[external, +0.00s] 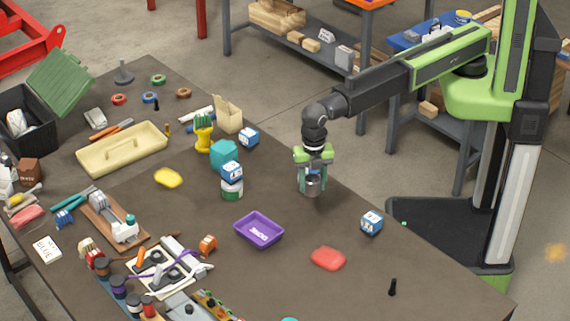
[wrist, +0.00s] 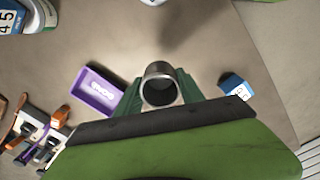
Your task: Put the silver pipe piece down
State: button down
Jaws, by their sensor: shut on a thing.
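My gripper (external: 312,184) hangs pointing down over the right part of the brown table. It is shut on the silver pipe piece (external: 313,185), a short metal cylinder. In the wrist view the silver pipe piece (wrist: 160,84) shows its open round end between the green fingers. In the external view the pipe is low over the tabletop; I cannot tell whether it touches the table.
A purple tray (external: 259,230) lies to the left, a blue-and-white cube (external: 371,223) to the right and a red cloth-like piece (external: 328,258) in front. A white-green can (external: 232,188) with a cube on it stands further left. The tabletop around my gripper is bare.

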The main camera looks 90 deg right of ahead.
jog(key=w+d+m, duration=0.1)
jog(key=w+d, duration=0.6)
jog(key=d, duration=0.5)
jog(key=w+d, duration=0.7)
jog(key=d, duration=0.5)
jog(key=b, duration=0.7)
send_over(268, 190)
jog(key=f, duration=0.6)
jog(key=shift+d+f, duration=0.25)
jog(key=shift+d, duration=0.05)
jog(key=shift+a, duration=0.25)
notch_tip(268, 190, down, 4)
jog(key=b, duration=0.4)
jog(key=shift+f, duration=0.2)
jog(key=shift+r+p, duration=0.25)
jog(key=shift+p, duration=0.05)
jog(key=shift+f, duration=0.2)
jog(key=c, duration=0.7)
grip_release()
